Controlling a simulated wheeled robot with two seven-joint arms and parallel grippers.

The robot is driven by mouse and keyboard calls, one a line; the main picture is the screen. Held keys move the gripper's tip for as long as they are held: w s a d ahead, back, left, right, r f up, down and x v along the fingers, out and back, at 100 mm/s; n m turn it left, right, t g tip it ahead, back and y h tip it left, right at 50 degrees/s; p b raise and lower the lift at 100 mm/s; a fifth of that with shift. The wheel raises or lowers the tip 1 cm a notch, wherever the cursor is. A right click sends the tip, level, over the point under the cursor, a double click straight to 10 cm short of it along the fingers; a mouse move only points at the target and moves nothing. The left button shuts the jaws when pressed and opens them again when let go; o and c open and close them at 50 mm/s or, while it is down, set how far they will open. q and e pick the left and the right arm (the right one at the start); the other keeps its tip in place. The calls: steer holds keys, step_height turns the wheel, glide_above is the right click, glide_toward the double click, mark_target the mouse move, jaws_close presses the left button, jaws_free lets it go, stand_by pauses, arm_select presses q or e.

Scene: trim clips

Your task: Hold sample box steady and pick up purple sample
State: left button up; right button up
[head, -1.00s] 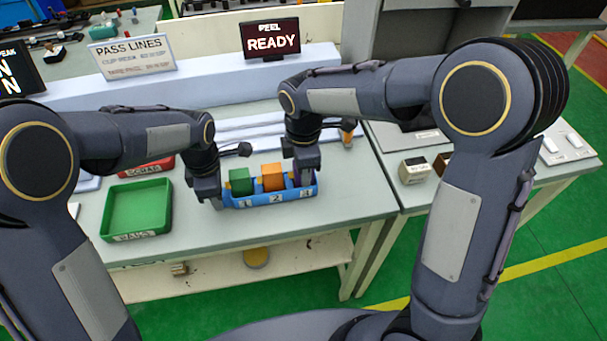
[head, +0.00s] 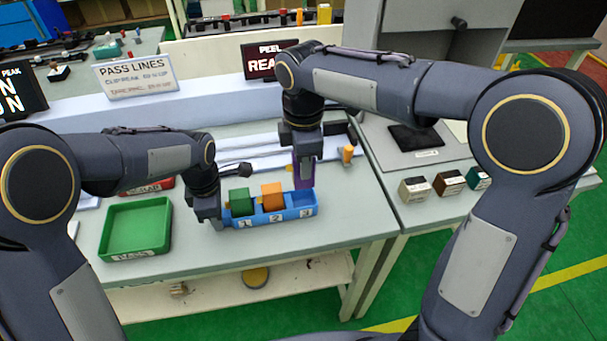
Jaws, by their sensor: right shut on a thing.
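The blue sample box (head: 291,214) sits on the table, with compartments numbered 1, 2 and 3. A green block (head: 239,200) is in compartment 1 and an orange block (head: 271,195) in compartment 2. Compartment 3 is empty. My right gripper (head: 305,172) is shut on the purple sample (head: 304,181), held above and behind the right end of the box. Part of the sample is hidden by the gripper. My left gripper (head: 218,219) is down at the left end of the box, beside or on its end wall; its fingers are too unclear to tell open from shut.
A green tray (head: 168,232) lies left of the box, with a red tray (head: 150,187) behind it. An orange peg (head: 347,154) stands right of my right gripper. Several small blocks (head: 450,184) stand on the right table. The table front is clear.

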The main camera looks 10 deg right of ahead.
stand_by(0.3)
arm_select(q)
steer(key=o, duration=1.1)
steer(key=shift+c, duration=0.2)
step_height(320, 180, up, 12)
